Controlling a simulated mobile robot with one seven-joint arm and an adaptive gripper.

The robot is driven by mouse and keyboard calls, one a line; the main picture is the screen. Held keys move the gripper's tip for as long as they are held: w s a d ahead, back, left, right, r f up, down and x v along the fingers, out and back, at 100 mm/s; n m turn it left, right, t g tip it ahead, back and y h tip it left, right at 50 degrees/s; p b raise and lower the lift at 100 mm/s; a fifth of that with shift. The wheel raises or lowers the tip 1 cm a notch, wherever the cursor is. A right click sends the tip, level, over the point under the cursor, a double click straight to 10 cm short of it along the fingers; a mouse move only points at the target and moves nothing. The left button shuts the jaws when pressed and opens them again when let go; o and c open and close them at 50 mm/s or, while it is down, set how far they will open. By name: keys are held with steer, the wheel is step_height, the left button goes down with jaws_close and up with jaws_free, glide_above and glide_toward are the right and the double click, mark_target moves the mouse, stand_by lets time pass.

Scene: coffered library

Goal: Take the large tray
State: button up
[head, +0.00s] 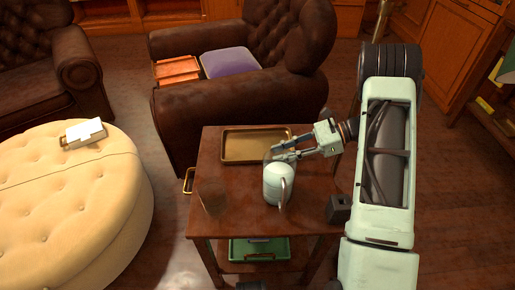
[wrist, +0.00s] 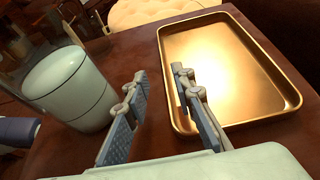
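A rectangular gold metal tray (head: 235,160) with a raised rim lies flat on the wooden side table. It also shows in the wrist view (wrist: 176,120), to the right of centre. My gripper (head: 278,151) is above the table at the tray's right end. In the wrist view my gripper (wrist: 160,74) is open, with nothing between its two fingers. The right finger overlaps the tray's near rim in the picture; I cannot tell whether it touches it. The left finger is over bare wood, outside the tray.
A pale pitcher (head: 278,184) stands close to my gripper, also left in the wrist view (wrist: 72,88). A green tray (head: 285,246) lies on the lower shelf. An orange tray (head: 176,68) and purple cushion (head: 229,62) lie on the armchair. A white object (head: 85,132) rests on the ottoman.

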mark_target(259, 159)
steer(key=shift+b+x, duration=1.05)
steer(key=shift+x, duration=2.1)
steer(key=shift+w+f, duration=0.1)
steer(key=shift+w, duration=0.1)
steer(key=shift+c, duration=0.4)
jaws_close()
